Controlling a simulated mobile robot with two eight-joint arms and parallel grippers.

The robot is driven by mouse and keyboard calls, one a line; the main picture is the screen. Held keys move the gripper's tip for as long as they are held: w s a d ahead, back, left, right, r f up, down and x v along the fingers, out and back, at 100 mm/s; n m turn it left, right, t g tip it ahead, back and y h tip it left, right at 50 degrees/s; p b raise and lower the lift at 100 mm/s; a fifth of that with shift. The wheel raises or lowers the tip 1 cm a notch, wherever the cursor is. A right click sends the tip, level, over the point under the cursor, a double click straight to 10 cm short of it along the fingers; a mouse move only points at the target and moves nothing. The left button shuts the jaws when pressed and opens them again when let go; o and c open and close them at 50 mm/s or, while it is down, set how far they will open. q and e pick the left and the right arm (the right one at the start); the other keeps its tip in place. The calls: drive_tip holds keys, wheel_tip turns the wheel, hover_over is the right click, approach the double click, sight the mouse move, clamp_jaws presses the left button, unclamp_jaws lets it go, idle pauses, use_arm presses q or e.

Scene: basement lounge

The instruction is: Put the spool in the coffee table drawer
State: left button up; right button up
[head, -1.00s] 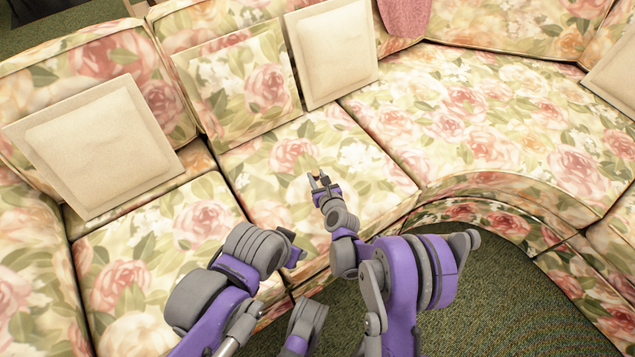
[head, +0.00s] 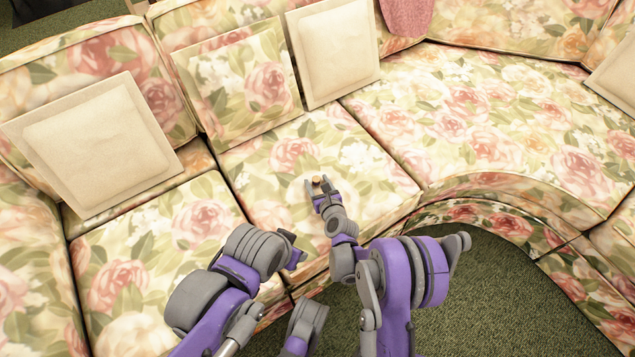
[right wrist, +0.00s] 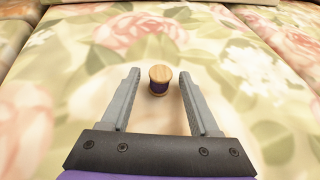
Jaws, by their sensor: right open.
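The spool (head: 316,179) is small, with a tan wooden top and purple thread. It stands upright on the floral sofa seat cushion (head: 265,190). My right gripper (head: 319,187) is open at the spool. In the right wrist view, the spool (right wrist: 159,80) sits between the two fingertips of my right gripper (right wrist: 159,75), with a visible gap on each side. My left arm is folded at the lower middle of the head view; its finger opening cannot be made out. The coffee table and its drawer are not in view.
Cream pillows (head: 95,145) and a floral pillow (head: 240,85) lean on the sofa back. A pink cloth (head: 406,15) hangs over the backrest. The seat around the spool is clear. Green carpet (head: 490,300) lies in front of the curved sofa.

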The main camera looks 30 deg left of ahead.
drive_tip(key=shift+r, duration=0.3)
drive_tip(key=p+v, duration=0.1)
drive_tip(key=v, duration=1.1)
drive_tip(key=shift+p, duration=0.4)
drive_tip(key=shift+d, duration=0.1)
